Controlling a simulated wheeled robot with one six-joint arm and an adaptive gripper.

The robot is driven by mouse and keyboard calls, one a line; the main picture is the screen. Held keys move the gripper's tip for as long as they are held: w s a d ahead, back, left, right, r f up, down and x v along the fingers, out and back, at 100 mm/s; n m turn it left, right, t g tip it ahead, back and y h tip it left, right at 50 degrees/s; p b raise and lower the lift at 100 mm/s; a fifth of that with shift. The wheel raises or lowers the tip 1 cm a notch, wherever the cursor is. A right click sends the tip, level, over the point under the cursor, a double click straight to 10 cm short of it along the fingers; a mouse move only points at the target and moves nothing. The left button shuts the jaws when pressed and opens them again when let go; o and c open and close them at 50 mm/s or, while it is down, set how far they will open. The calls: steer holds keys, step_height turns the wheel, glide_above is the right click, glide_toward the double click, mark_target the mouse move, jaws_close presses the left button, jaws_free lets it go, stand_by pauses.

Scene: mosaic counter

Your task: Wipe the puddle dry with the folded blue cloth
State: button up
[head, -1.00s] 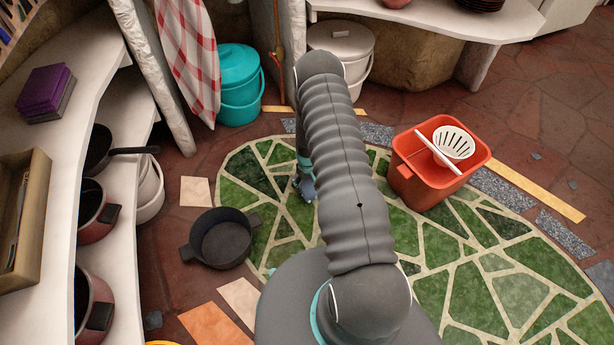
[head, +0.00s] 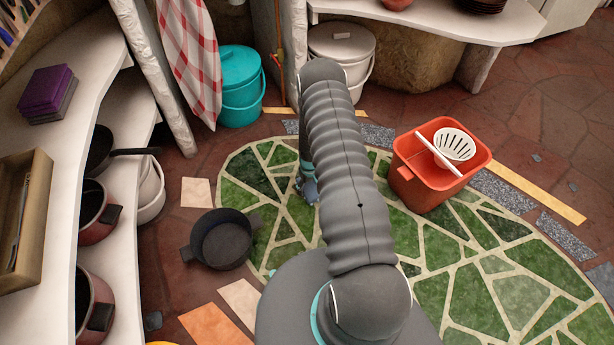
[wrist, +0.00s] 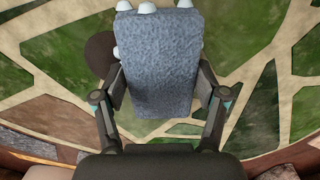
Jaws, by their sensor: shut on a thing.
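The folded blue cloth (wrist: 160,65) fills the middle of the wrist view, with a grey-blue woven surface. My gripper (wrist: 160,95) is shut on it, one finger along each side. A dark brown rounded patch (wrist: 101,54) shows on the floor behind the cloth's left edge; I cannot tell whether it is the puddle or a shadow. In the head view a small part of the cloth (head: 309,190) shows low over the green mosaic, left of my arm, which hides most of the gripper. I cannot tell whether the cloth touches the floor.
A black pot (head: 222,240) stands on the floor left of my arm. A red bin (head: 425,185) with a white strainer (head: 455,146) stands to the right. A teal bucket (head: 240,90) and a white bucket (head: 345,45) stand behind. White shelves (head: 95,190) line the left. Open mosaic floor lies right.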

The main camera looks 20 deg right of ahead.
mark_target(308, 188)
steer(key=shift+a, duration=0.45)
steer(key=shift+d+r+p, duration=0.1)
steer(key=shift+r+p, duration=1.6)
steer(key=shift+r, duration=2.35)
steer(key=shift+f+b, duration=0.2)
steer(key=shift+b, duration=0.3)
steer(key=b, duration=0.3)
steer(key=shift+f, duration=0.25)
steer(key=shift+b, duration=0.65)
steer(key=shift+s+r+b, duration=0.1)
steer(key=shift+r+b, duration=0.1)
steer(key=shift+b, duration=0.75)
